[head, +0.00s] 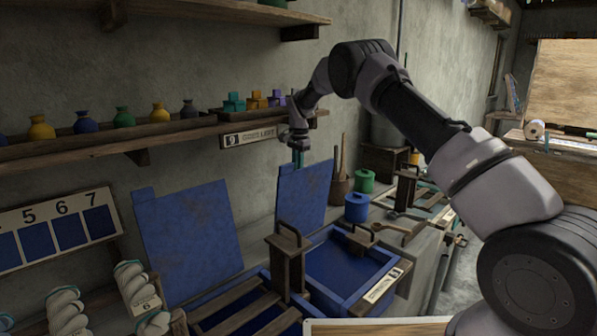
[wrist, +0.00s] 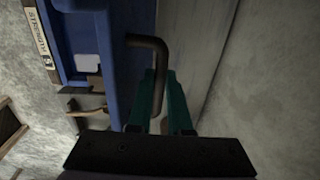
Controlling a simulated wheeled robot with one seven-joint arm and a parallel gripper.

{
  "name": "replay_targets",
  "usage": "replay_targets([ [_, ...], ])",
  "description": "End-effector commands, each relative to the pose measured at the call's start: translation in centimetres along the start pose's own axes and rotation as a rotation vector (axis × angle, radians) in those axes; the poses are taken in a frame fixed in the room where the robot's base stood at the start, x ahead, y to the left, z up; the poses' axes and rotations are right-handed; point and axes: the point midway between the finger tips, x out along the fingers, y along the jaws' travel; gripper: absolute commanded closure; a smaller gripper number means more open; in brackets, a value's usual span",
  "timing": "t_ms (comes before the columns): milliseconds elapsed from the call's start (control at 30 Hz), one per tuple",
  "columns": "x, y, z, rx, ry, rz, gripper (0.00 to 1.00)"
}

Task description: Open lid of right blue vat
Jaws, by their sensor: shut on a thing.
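The right blue vat (head: 338,290) stands at the lower middle of the head view. Its lid (head: 303,200) is raised near upright behind it, so the vat's blue inside shows. My gripper (head: 298,160) is at the lid's top edge. In the wrist view its teal fingers (wrist: 162,75) are shut on the dark bent handle (wrist: 150,45) beside the blue lid (wrist: 116,70). The far side of the handle is partly hidden by the fingers. The vat's rim label (wrist: 40,35) also shows in the wrist view.
The left vat's blue lid (head: 188,240) also stands raised. A shelf (head: 150,133) with bottles and small blocks runs along the wall left of my gripper. A blue jar (head: 357,208) and a green jar (head: 364,181) stand right of the lid. A wooden post (head: 287,262) stands between the vats.

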Motion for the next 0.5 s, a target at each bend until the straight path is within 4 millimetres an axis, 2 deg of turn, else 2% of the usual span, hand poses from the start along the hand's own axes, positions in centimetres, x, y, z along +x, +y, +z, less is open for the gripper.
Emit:
replay_targets([
  [100,0.54,0.14,0.45,-0.001,-0.009,0.008,1.00],
  [133,0.55,0.15,0.45,-0.001,-0.009,0.008,0.71],
  [167,0.54,0.16,0.44,-0.001,-0.009,0.008,0.60],
  [200,0.50,0.15,0.39,-0.001,-0.008,0.008,0.53],
  [500,0.11,0.08,0.12,0.000,-0.003,0.003,0.53],
])
